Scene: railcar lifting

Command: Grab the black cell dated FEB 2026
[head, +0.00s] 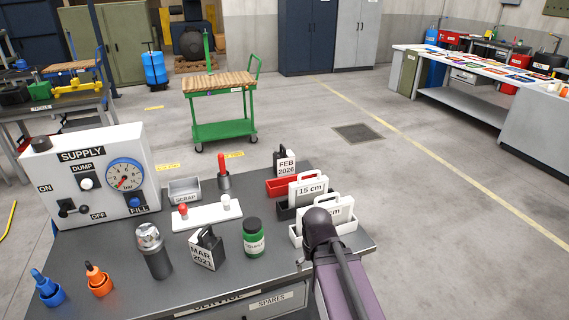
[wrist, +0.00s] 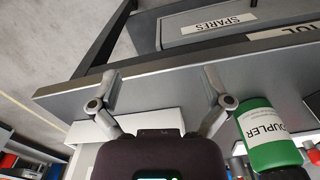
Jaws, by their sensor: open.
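The black cell labelled FEB 2026 (head: 286,165) stands upright at the red tray (head: 279,187), toward the back right of the dark bench in the head view. Its white label faces the camera. Another black cell, labelled MAR with a year I read as 2027 or 2021 (head: 207,252), stands tilted-looking near the bench's front middle. My gripper (wrist: 160,92) is open and empty in the wrist view, over the bench's front edge. The FEB 2026 cell is not seen in the wrist view.
White cells labelled 15 cm (head: 307,189) and another partly hidden stand in trays nearer my arm. A green bottle (wrist: 268,138) is close beside the right finger. A silver-topped cylinder (head: 153,252), the scrap bin (head: 184,190) and the supply box (head: 98,180) occupy the bench's left.

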